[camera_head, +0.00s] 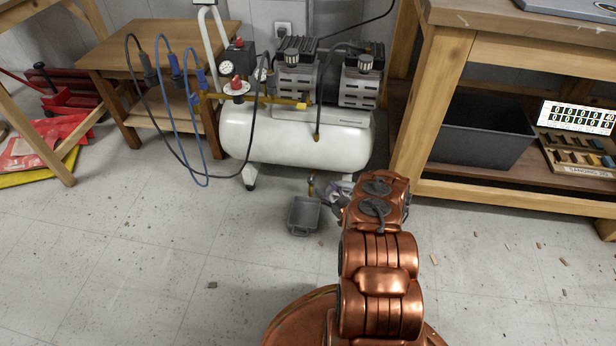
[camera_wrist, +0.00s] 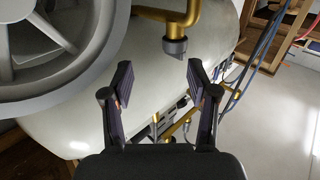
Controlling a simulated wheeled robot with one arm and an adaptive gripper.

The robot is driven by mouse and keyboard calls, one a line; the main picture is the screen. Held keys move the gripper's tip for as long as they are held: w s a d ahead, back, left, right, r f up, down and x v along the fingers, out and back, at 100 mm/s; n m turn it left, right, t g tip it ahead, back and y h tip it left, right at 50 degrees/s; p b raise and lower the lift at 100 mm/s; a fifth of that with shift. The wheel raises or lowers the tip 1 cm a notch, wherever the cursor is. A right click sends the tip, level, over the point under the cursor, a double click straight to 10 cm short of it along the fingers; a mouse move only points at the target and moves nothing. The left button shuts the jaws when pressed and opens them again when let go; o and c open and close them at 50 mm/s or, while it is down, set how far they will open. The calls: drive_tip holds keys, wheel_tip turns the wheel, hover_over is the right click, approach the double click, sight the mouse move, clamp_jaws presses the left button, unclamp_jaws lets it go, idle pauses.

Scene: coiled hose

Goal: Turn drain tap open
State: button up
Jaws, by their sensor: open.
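The compressor's white tank (camera_head: 300,145) stands on the floor. A small brass fitting (camera_head: 311,184), which looks like the drain tap, hangs under it above a grey tray. My gripper (camera_head: 330,198) is low beside this fitting, mostly hidden by my arm. In the wrist view my gripper (camera_wrist: 160,78) is open with nothing between its fingers. A bent brass pipe with a grey end (camera_wrist: 175,46) lies ahead of the fingers, apart from them, against the white tank (camera_wrist: 75,128). I cannot tell whether it is the same fitting. No tap handle is clear.
The grey tray (camera_head: 303,215) sits on the floor beside my gripper. A compressor wheel (camera_wrist: 45,45) fills the wrist view's upper left. A wooden workbench (camera_head: 440,90) stands right, with a dark bin (camera_head: 480,135) on its shelf. Hoses (camera_head: 190,110) hang at left. The front floor is mostly clear.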

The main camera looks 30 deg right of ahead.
sight(314, 183)
drive_tip(key=shift+y, duration=0.3)
drive_tip(key=w, duration=0.2)
drive_tip(key=w+a+b, duration=0.1)
drive_tip(key=w, duration=0.1)
drive_tip(key=w+a, duration=0.1)
drive_tip(key=w, duration=0.1)
drive_tip(key=shift+a+b, duration=0.1)
drive_tip(key=shift+b, duration=0.25)
drive_tip(key=shift+w+a, duration=0.1)
drive_tip(key=shift+w, duration=0.7)
